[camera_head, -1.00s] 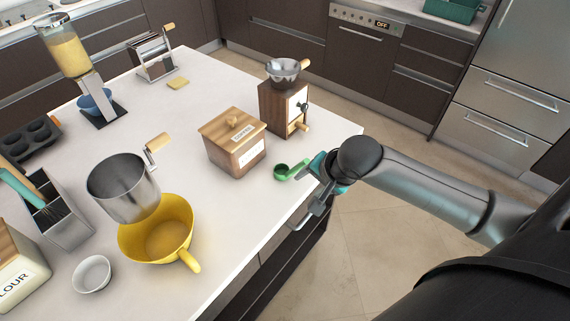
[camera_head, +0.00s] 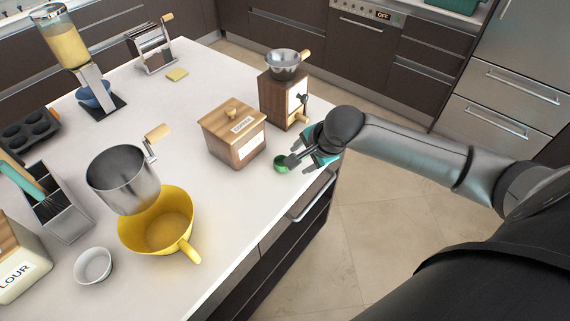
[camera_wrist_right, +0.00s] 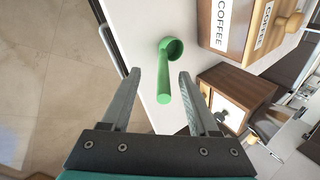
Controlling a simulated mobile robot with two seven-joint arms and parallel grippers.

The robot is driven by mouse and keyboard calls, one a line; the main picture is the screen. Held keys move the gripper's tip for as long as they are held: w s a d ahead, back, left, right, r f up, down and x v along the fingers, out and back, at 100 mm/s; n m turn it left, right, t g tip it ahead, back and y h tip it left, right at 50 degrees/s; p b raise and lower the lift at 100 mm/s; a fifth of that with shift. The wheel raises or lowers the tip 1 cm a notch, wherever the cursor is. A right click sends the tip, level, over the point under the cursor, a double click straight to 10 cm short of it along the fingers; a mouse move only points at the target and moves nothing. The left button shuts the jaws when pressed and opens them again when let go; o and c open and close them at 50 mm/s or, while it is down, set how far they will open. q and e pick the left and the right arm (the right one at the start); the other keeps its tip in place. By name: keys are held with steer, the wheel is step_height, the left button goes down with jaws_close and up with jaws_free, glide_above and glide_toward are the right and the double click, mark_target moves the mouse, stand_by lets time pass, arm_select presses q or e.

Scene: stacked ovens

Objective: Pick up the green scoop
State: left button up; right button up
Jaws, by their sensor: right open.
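The green scoop (camera_head: 282,163) lies on the white counter near its right edge, beside the wooden coffee box. In the head view my right gripper (camera_head: 301,158) is over its handle and hides most of it. In the right wrist view the whole scoop (camera_wrist_right: 170,55) shows, with its bowl farther out and its handle pointing back toward my gripper. My right gripper (camera_wrist_right: 160,90) is open, with the handle end in the gap between its two fingers; neither finger appears to touch it. My left gripper is not in view.
The wooden coffee box (camera_head: 232,136) and the coffee grinder (camera_head: 284,98) stand close to the scoop. A drawer handle (camera_head: 308,201) juts out below the counter edge. A yellow bowl (camera_head: 128,242) and a metal sifter (camera_head: 122,181) stand farther left. The counter between is clear.

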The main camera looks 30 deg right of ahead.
steer(key=shift+d+b+x, duration=0.15)
steer(key=shift+b+x, duration=0.1)
steer(key=shift+x, duration=1.3)
steer(key=shift+d+b+x, duration=0.1)
steer(key=shift+b+x, duration=0.15)
steer(key=shift+x, duration=1.3)
steer(key=shift+w+r, duration=0.1)
steer(key=shift+w, duration=0.1)
steer(key=shift+c, duration=0.3)
jaws_close()
